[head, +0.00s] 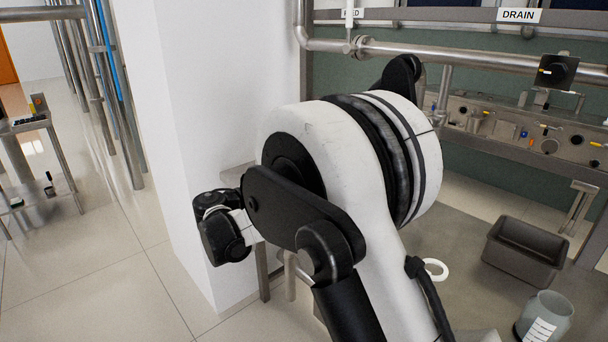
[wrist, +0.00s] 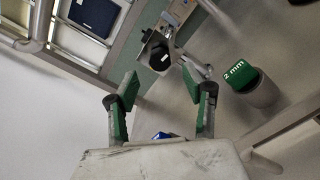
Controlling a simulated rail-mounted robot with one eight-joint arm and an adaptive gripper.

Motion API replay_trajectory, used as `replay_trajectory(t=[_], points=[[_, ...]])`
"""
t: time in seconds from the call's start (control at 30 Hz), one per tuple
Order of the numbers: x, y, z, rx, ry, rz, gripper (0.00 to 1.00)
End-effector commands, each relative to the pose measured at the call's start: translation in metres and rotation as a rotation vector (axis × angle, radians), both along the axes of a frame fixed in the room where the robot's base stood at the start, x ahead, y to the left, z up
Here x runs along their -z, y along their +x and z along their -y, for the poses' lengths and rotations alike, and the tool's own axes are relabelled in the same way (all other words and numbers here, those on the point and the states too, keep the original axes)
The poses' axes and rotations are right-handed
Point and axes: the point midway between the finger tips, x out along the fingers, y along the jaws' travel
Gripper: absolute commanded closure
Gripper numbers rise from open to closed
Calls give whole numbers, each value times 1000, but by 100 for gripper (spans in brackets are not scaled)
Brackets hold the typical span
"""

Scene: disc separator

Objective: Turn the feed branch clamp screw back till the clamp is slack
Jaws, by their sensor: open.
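A steel pipe runs under a partly hidden label ending in "ED" (head: 352,13) in the head view. A pipe joint that looks like a clamp (head: 361,46) sits on it, just above my arm; its screw is too small to make out. In the wrist view a steel pipe with a joint (wrist: 30,44) shows at the left edge, off to the side of my fingers; I cannot tell if it is the same joint. My gripper (wrist: 158,75) is open and empty, its green-padded fingers apart and touching nothing. My arm hides the gripper in the head view.
A valve panel (head: 480,122) runs behind. A grey bin (head: 518,262), a white ring (head: 436,268) and a jar (head: 548,314) are at lower right. A green "2 mm" block (wrist: 238,75) shows at wrist-view right.

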Motion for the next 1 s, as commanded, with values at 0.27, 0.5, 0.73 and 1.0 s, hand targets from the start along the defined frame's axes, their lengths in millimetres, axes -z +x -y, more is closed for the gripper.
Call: replay_trajectory(t=[0.27,0.5,0.73,1.0], points=[[0,-34,-34,-1,0,0,55],[0,-45,-44,0,0,0,55],[0,-45,-44,1,1,-1,55],[-13,-43,-16,11,62,-19,55]])
